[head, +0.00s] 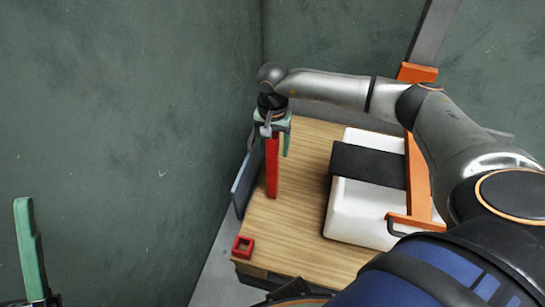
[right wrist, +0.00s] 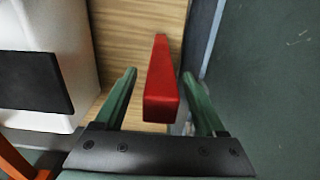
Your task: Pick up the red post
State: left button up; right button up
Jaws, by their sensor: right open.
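The red post (head: 272,168) stands upright on the wooden table, near its left edge. My right gripper (head: 273,140) is above it, pointing down, with its green fingers around the post's upper part. In the right wrist view the post (right wrist: 161,90) lies between the two fingers of the right gripper (right wrist: 162,85). Gaps show on both sides, so the gripper is open and not clamped on it. My left gripper (head: 30,245) shows only as one green finger at the lower left, far from the post; its opening cannot be told.
A small red square frame (head: 243,247) sits at the table's (head: 290,235) front left corner. A white block (head: 352,215) with a black slab (head: 368,165) on it and an orange frame (head: 418,175) stand to the right. A blue-grey panel (head: 243,185) runs along the left edge, near the wall.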

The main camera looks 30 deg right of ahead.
aim_at(273, 169)
notch_tip(273, 169, down, 2)
jog(key=shift+f, duration=0.2)
jog(key=shift+r, duration=0.1)
grip_shut()
dwell(0.3)
dwell(0.9)
